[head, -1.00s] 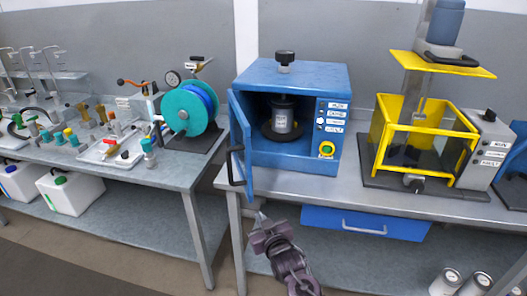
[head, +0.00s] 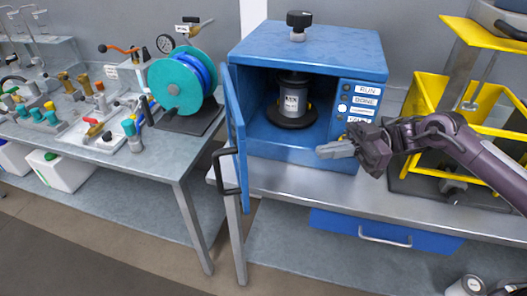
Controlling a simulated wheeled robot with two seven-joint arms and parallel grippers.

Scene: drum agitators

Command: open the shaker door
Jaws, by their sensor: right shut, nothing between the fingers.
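The blue shaker (head: 305,46) stands on the grey bench in the middle of the head view. Its door (head: 234,140) is swung wide open on the left side, edge towards me, with a black handle (head: 228,172). Inside the shaker a dark can with a pale label (head: 292,101) sits upright on a round black base. My right gripper (head: 322,151) is shut and empty, in front of the shaker's lower right front, apart from the door. My left gripper is out of view.
A yellow frame machine (head: 430,88) stands to the right, behind my right arm. A teal reel (head: 176,86) and a bench with several fittings are to the left. A gap separates the two benches. A blue drawer (head: 385,232) is under the bench.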

